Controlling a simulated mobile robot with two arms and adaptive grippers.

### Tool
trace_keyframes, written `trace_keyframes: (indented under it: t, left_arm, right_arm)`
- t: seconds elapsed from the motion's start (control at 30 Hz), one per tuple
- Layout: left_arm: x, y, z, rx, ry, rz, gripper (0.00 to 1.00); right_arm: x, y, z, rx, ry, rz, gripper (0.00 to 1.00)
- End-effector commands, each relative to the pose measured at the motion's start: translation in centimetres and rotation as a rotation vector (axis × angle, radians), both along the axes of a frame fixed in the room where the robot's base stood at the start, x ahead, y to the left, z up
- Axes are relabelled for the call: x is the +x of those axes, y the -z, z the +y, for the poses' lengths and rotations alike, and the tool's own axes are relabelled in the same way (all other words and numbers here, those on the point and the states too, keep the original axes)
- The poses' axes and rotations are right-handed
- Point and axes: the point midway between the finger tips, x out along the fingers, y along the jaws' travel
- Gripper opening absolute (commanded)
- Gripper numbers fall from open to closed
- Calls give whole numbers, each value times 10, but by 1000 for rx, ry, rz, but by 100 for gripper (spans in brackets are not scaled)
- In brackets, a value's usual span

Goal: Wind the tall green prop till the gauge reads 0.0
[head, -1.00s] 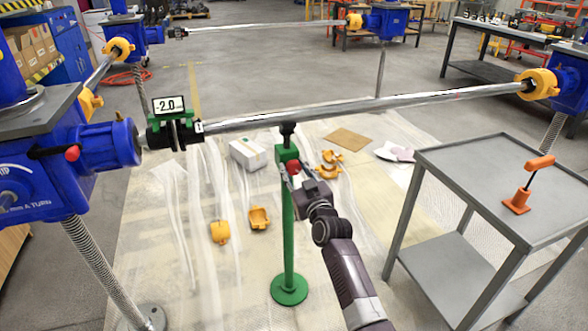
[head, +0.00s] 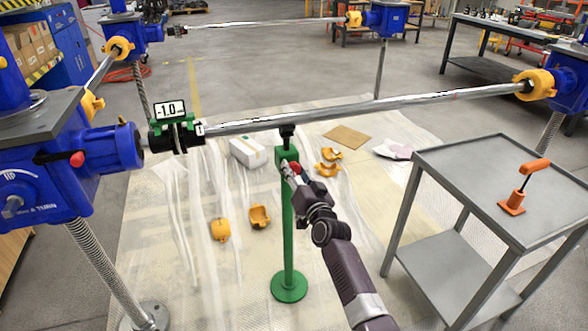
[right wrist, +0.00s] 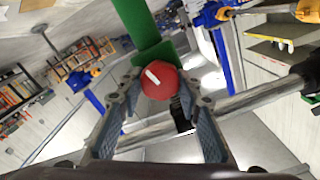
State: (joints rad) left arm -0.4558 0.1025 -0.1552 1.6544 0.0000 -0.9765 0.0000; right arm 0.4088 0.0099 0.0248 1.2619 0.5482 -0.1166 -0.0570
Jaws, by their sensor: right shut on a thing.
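The tall green prop (head: 288,225) stands upright on its round base on the sheeted floor. Its black head is under the long steel shaft (head: 360,109) and appears to touch it. The gauge (head: 169,109) on the shaft's left end reads -1.0. My right gripper (head: 287,168) is at the upper part of the prop. In the right wrist view its fingers (right wrist: 160,95) are shut on the prop's red knob (right wrist: 160,82), which has a white mark. My left gripper is not in view.
A grey two-level cart (head: 480,180) stands at right, with a small orange prop (head: 525,187) on top. Blue screw jacks (head: 55,160) stand at left. Yellow half-collars (head: 259,216), a white box (head: 247,152) and cardboard (head: 347,136) lie on the floor.

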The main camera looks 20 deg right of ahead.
Motion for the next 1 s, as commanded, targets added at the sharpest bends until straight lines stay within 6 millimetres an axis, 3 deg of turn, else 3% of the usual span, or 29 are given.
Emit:
trace_keyframes:
  t: [0.3,0.77,0.8,1.0]
  left_arm:
    - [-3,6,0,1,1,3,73]
    - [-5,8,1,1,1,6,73]
    - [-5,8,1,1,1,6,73]
    - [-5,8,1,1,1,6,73]
  right_arm:
    - [0,1,0,107,0,6,8]
    - [0,2,0,121,0,6,8]
    - [0,2,0,121,0,6,33]
    - [0,1,0,120,0,6,50]
